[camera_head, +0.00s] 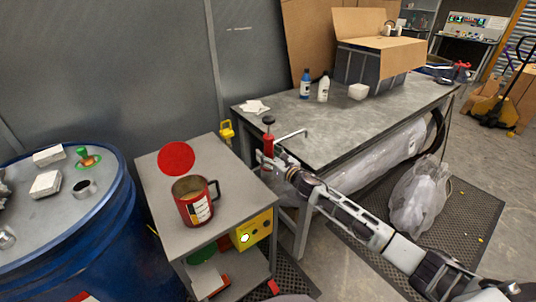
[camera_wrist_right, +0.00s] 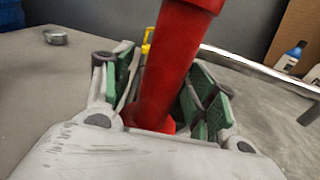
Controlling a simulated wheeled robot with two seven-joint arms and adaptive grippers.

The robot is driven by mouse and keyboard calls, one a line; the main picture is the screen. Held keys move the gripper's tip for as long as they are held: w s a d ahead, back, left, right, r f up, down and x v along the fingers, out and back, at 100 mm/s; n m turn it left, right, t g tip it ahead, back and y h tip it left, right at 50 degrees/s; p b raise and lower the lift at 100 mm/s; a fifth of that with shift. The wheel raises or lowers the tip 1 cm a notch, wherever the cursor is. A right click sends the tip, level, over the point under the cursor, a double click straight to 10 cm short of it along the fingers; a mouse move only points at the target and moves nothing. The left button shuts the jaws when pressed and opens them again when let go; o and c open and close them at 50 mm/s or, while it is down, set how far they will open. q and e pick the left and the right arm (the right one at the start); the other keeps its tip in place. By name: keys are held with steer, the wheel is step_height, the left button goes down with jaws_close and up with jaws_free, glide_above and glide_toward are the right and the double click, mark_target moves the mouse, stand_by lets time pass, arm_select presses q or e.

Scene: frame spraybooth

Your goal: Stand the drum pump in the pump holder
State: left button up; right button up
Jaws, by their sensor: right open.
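The drum pump (camera_head: 268,143) is a red tube with a dark knob on top and a grey spout reaching right. It is roughly upright between the cart's back right corner and the workbench. Its red body (camera_wrist_right: 172,65) fills the middle of the right wrist view, slightly tilted there. My right gripper (camera_head: 279,160) is open, its green-padded fingers (camera_wrist_right: 160,95) on either side of the red tube. The pump's lower end is hidden behind the gripper. I cannot clearly make out the pump holder. My left gripper is not in view.
A grey cart (camera_head: 228,180) carries a red mug (camera_head: 193,206) and a red disc (camera_head: 176,158). A yellow fitting (camera_head: 226,131) is at its back edge. A blue drum (camera_head: 105,240) stands left. The workbench (camera_head: 330,125) holds bottles and a carton; its front half is clear.

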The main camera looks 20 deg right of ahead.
steer(key=shift+v, duration=3.8)
steer(key=shift+r, duration=0.2)
steer(key=shift+r, duration=0.1)
